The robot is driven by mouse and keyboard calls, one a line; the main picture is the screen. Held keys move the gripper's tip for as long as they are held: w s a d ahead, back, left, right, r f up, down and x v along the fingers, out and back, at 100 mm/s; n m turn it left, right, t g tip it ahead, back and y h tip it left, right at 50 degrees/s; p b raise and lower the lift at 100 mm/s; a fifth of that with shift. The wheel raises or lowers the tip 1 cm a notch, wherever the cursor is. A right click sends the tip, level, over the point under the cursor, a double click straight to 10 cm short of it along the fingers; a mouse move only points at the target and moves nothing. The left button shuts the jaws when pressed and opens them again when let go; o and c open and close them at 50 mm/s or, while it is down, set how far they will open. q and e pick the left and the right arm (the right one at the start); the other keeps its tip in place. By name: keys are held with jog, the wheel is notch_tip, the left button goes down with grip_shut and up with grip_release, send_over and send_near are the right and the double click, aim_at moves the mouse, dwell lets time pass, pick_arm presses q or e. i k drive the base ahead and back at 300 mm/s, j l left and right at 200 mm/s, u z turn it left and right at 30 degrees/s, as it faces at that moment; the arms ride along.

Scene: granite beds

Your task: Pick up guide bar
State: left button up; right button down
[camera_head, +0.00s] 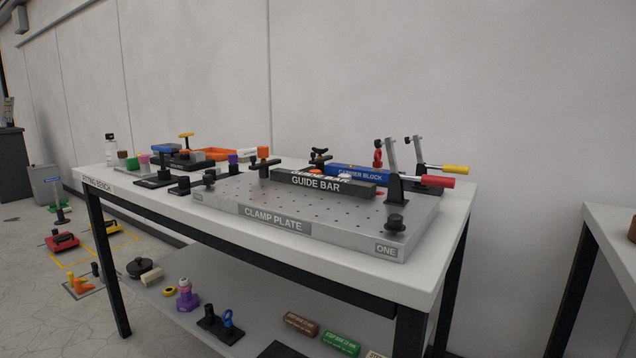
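The guide bar (318,184) is a dark grey bar with white lettering on its front and top. It lies along the clamp plate (330,218), a grey metal plate with rows of small holes, on a white-topped bench. A blue carrier block (357,175) sits just behind the bar. Neither of my grippers is in view, and nothing of mine touches the bar.
Toggle clamps with a red handle (436,182) and a yellow handle (452,169) stand right of the bar. Black knobs (394,223) rise from the plate. Another table (608,222) stands right.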

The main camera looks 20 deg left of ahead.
aim_at(343, 186)
jog(key=i+j, duration=0.1)
jog(key=j, duration=0.35)
jog(key=i+j, duration=0.15)
jog(key=j, duration=0.3)
jog(key=i+j, duration=0.1)
jog(key=j, duration=0.3)
jog(key=i+j, duration=0.1)
jog(key=j, duration=0.35)
jog(key=i+j, duration=0.1)
jog(key=j, duration=0.35)
